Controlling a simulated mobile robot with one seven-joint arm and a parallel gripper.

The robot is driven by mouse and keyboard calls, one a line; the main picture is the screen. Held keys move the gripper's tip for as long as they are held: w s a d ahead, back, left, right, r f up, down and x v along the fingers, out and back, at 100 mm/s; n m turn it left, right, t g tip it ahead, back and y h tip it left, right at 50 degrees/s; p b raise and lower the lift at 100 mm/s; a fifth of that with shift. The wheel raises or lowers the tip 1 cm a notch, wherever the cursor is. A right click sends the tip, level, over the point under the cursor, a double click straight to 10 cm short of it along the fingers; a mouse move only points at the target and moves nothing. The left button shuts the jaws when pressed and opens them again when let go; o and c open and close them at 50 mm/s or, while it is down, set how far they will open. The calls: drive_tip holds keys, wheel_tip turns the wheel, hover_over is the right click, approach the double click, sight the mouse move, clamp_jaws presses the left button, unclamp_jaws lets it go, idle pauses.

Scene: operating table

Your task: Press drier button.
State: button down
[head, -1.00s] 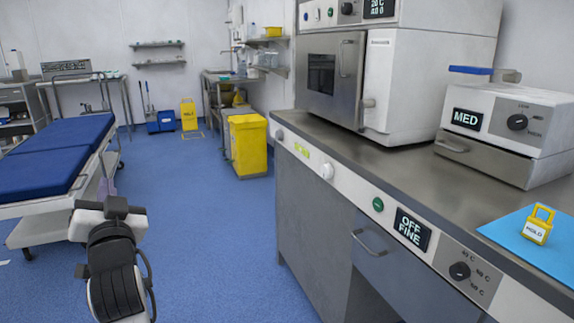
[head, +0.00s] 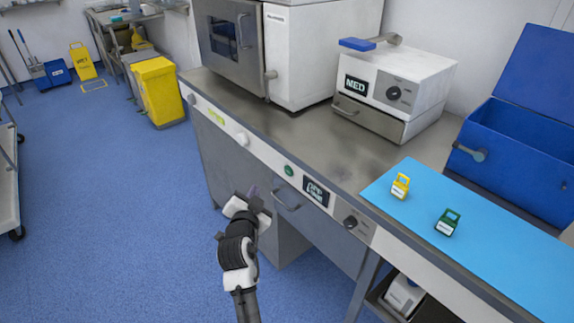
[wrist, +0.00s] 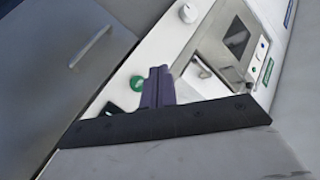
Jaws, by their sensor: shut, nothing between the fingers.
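A round green button (head: 289,171) is on the white front panel (head: 265,155) of the counter, left of a dark display (head: 318,191). My gripper (head: 252,193) is shut and empty, in front of the cabinet and lower left of the button in the head view. In the wrist view my purple fingers (wrist: 158,75) are pressed together, and the green button (wrist: 137,83) shows just left of them. I cannot tell contact from this view. No label naming a drier is legible.
A white knob (head: 242,139) and a black knob (head: 351,222) flank the button and display. A drawer handle (head: 287,200) sticks out below. A windowed oven-like unit (head: 300,55) and a box marked MED (head: 395,88) stand on the counter.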

sight(288, 171)
drive_tip(key=w+d+p, duration=0.5)
drive_tip(key=d+p, duration=0.1)
drive_tip(key=d, duration=0.1)
idle(0.6)
drive_tip(key=shift+w, duration=0.1)
idle(1.8)
drive_tip(key=shift+w+d, duration=0.25)
drive_tip(key=shift+d, duration=0.1)
